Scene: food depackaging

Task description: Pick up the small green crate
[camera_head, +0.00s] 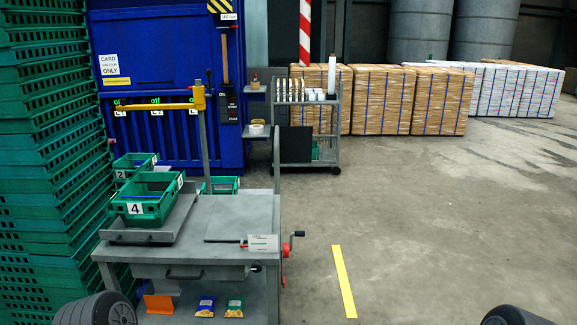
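A small green crate (157,210) marked 4 stands upright on a grey tray (125,237) at the left of the workbench. Something bluish shows inside it. Another small green crate (124,173), marked 2, sits behind it, partly hidden. A further green crate (222,184) shows behind the bench, mostly hidden. Neither of my grippers is in view. Only dark rounded parts of mine show at the bottom left and bottom right corners.
The grey workbench (232,218) has a flat plate, a small white box (263,243) and a red-handled crank (291,240). Two food packets (206,306) (234,308) lie on its lower shelf. A tall stack of green crates (45,150) stands left.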

